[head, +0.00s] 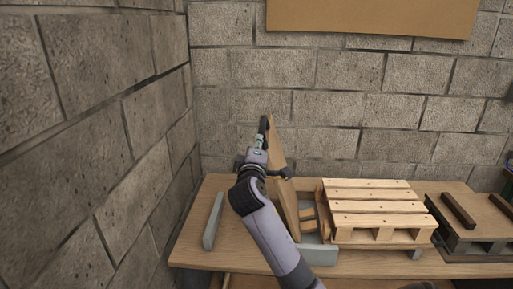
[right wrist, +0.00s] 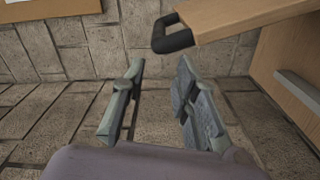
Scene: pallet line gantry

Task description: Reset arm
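My right gripper (head: 260,142) is raised above the left part of the wooden table, at the end of my lilac arm. It points towards the back wall. In the right wrist view its two grey fingers (right wrist: 157,85) stand apart with nothing between them. Just right of it in the head view stands a tilted wooden panel (head: 281,180) with a black handle (head: 264,125) at its top. The right wrist view shows the handle (right wrist: 173,38) beyond the fingertips, apart from them. My arm hides part of the panel. My left gripper is not in view.
A wooden pallet (head: 375,195) sits on the wooden table (head: 190,245), right of the panel. Small wood blocks (head: 308,220) lie between them. A grey bar (head: 213,221) lies at the table's left. Dark bars (head: 458,211) lie far right. Brick walls close the left and back.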

